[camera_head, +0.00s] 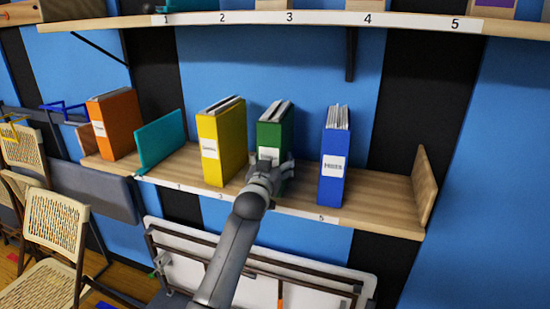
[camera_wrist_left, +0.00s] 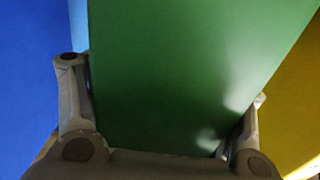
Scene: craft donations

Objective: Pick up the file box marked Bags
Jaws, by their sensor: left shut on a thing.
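A green file box (camera_head: 275,127) stands upright on the lower shelf, between a yellow and a blue one. Its white label (camera_head: 268,155) is partly covered by my gripper, and I cannot read it for sure. My left gripper (camera_head: 271,170) is shut on the lower part of the green box, one finger on each side. In the left wrist view the green box (camera_wrist_left: 180,75) fills the space between the fingers of the left gripper (camera_wrist_left: 165,100). I cannot tell whether the box is lifted off the shelf. My right gripper is not in view.
A yellow file box (camera_head: 225,145) stands left of the green one, a blue file box (camera_head: 333,165) right of it. A teal divider (camera_head: 160,140) and an orange file box (camera_head: 114,125) are farther left. The shelf (camera_head: 385,205) is bare at right. A numbered shelf (camera_head: 340,18) hangs above.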

